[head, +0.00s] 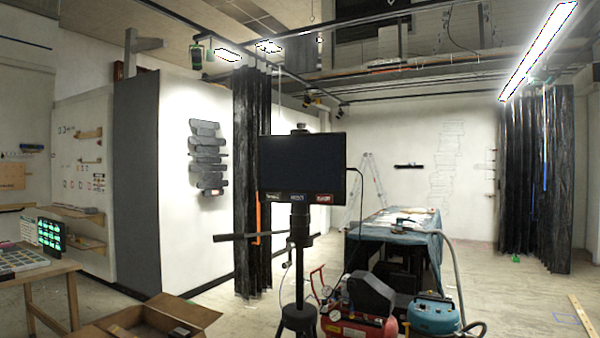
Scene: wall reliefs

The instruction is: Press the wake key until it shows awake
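A dark, blank monitor (301,165) stands upright on a black stand in the middle of the head view. Small labels or keys in white, blue and red (322,198) sit along its lower edge. They are too small to read, so I cannot tell which, if any, is the wake key. A second, smaller screen (50,234) with lit green patches stands at the far left by a table. Neither of my grippers is in view.
A wooden table (40,273) stands at left, with an open cardboard box (190,312) beside it. A red compressor (350,325) and a teal machine (433,311) stand at front right. A cloth-covered table (425,239) is behind them. Floor at right is mostly clear.

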